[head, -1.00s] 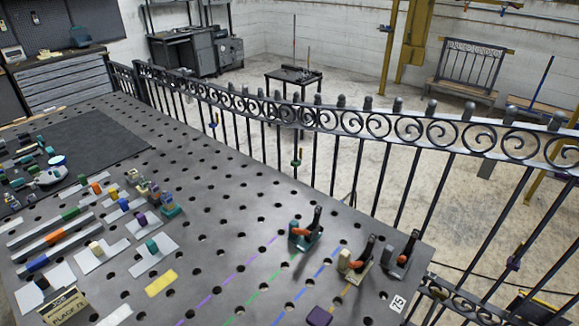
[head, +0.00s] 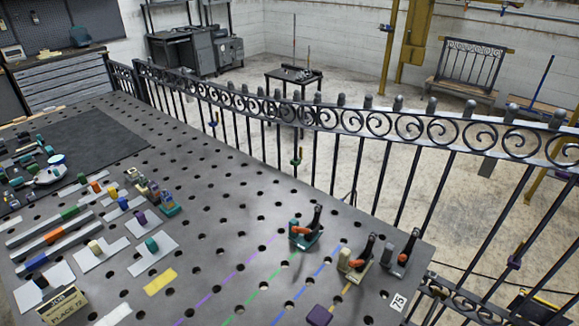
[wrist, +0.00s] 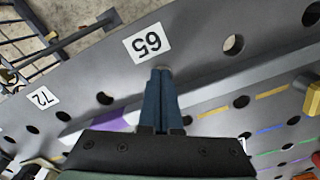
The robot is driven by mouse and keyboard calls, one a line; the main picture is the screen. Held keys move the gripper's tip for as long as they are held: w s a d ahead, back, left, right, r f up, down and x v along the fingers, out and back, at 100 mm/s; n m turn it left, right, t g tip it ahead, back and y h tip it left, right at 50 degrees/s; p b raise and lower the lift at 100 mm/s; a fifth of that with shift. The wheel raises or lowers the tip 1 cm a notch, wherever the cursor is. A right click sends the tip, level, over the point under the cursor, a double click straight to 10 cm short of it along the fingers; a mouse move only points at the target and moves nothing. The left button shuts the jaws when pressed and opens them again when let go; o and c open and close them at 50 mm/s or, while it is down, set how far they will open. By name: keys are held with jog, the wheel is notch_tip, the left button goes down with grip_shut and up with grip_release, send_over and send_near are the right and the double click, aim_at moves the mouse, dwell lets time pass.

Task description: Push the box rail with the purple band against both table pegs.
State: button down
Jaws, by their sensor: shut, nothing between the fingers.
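In the wrist view, a long grey box rail with a purple band (wrist: 114,122) runs slantwise across the plate, lower at the left and higher at the right. My gripper (wrist: 161,72) is shut and empty. Its two blue fingers lie together across the picture of the rail, just right of the purple band, with the tips past the rail's far edge. I cannot tell whether they touch the rail. Part of the rail is hidden behind the fingers and gripper body. The head view does not clearly show this rail or my gripper. I cannot identify both table pegs with certainty.
A yellow block (wrist: 313,98) stands at the wrist view's right edge. In the head view, toggle clamps (head: 306,236) stand near the table's right edge, beside the railing (head: 340,120). A purple block (head: 319,316) is at the bottom. Banded bars (head: 58,236) and small blocks lie left.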

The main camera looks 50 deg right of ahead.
jog(key=shift+f, duration=0.5)
jog(key=shift+r, duration=0.35)
jog(key=shift+w, duration=0.1)
dwell(0.6)
jog(key=shift+w+a+b, duration=0.15)
jog(key=shift+w+b, duration=0.2)
jog(key=shift+w, duration=1.1)
jog(key=shift+w+a+b, duration=0.1)
jog(key=shift+w+b, duration=0.2)
jog(key=shift+w, duration=1.15)
jog(key=shift+w, duration=0.1)
jog(key=shift+r, duration=0.1)
jog(key=shift+s+d+p, duration=0.1)
jog(key=shift+s+p, duration=0.7)
jog(key=shift+s, duration=0.55)
